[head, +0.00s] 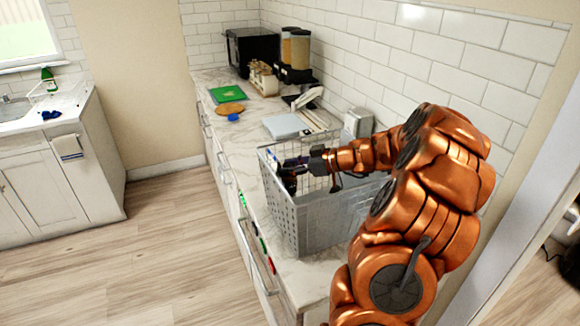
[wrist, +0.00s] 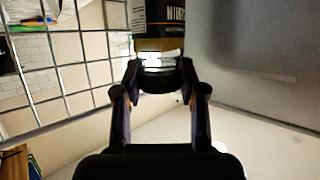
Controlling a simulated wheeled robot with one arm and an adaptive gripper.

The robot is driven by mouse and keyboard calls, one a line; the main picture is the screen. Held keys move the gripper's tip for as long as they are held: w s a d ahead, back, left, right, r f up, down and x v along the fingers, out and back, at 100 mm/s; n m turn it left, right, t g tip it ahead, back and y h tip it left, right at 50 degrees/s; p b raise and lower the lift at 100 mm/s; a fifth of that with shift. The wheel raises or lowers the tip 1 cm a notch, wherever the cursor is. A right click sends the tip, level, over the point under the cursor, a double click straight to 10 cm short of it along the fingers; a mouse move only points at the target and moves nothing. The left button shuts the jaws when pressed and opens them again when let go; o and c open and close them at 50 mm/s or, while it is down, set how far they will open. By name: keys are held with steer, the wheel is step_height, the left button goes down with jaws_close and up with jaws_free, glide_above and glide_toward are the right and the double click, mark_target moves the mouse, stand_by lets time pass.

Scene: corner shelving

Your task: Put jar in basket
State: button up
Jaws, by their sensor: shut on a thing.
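The basket (head: 300,225) is a grey, open-topped basket with perforated and wire sides on the marble counter. My gripper (head: 292,168) reaches in from the right, over the basket's far left part. Its fingers are closed on a small dark thing (head: 288,184), which I take to be the jar; it is mostly hidden by the fingers. A wire grid side of the basket (wrist: 62,100) shows at the left there.
Beyond the basket lie a pale flat item (head: 285,126), a green board (head: 227,93) and a round brown board (head: 229,108). A metal canister (head: 357,123) stands near the tiled wall. Dispensers (head: 296,50) and a black microwave (head: 252,50) stand at the back. The floor at left is clear.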

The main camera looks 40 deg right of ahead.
steer(key=shift+f, duration=0.35)
steer(key=shift+f+b, duration=0.6)
steer(key=shift+b, duration=0.85)
steer(key=o, duration=1.2)
steer(key=shift+r+p, duration=0.2)
steer(key=shift+p, duration=0.1)
steer(key=r+p, duration=0.1)
steer(key=p, duration=0.1)
steer(key=shift+r+p, duration=0.1)
steer(key=shift+p, duration=0.2)
steer(key=b+v, duration=0.3)
steer(key=v, duration=0.4)
steer(key=shift+s, duration=0.25)
